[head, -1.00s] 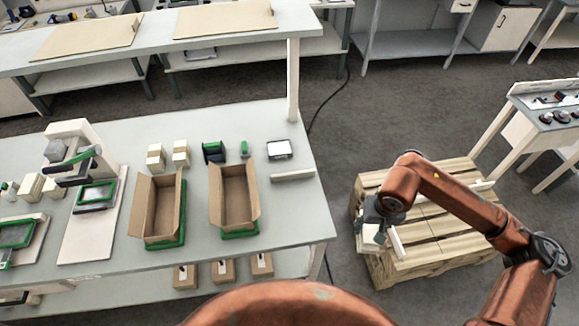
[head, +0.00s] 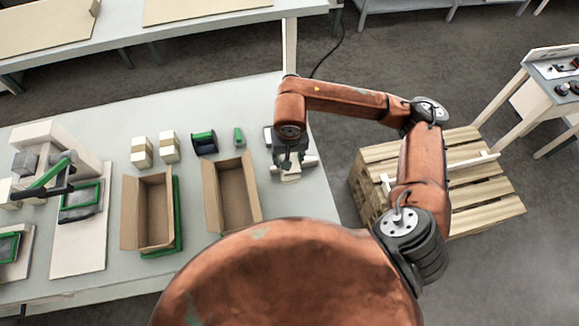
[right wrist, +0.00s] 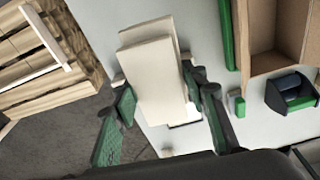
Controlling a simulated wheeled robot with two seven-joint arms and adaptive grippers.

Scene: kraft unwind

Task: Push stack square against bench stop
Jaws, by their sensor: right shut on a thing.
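A cream stack (right wrist: 155,75) of flat blocks fills the middle of the right wrist view. Its layers are offset and not flush. My right gripper (right wrist: 165,120) is shut on the stack, with a finger on each side. In the head view the gripper (head: 291,165) is over the right end of the bench, and a bit of the stack (head: 290,177) shows below it. The pale bench stop (head: 310,162) is mostly hidden by the gripper; whether the stack touches it I cannot tell. My left gripper is out of view.
Two open cardboard boxes (head: 150,210) (head: 232,195) stand left of the gripper on the bench (head: 110,125). A green-and-black dispenser (head: 204,142) and a small green item (head: 239,137) are behind them. A wooden pallet (head: 480,195) stands on the floor at right.

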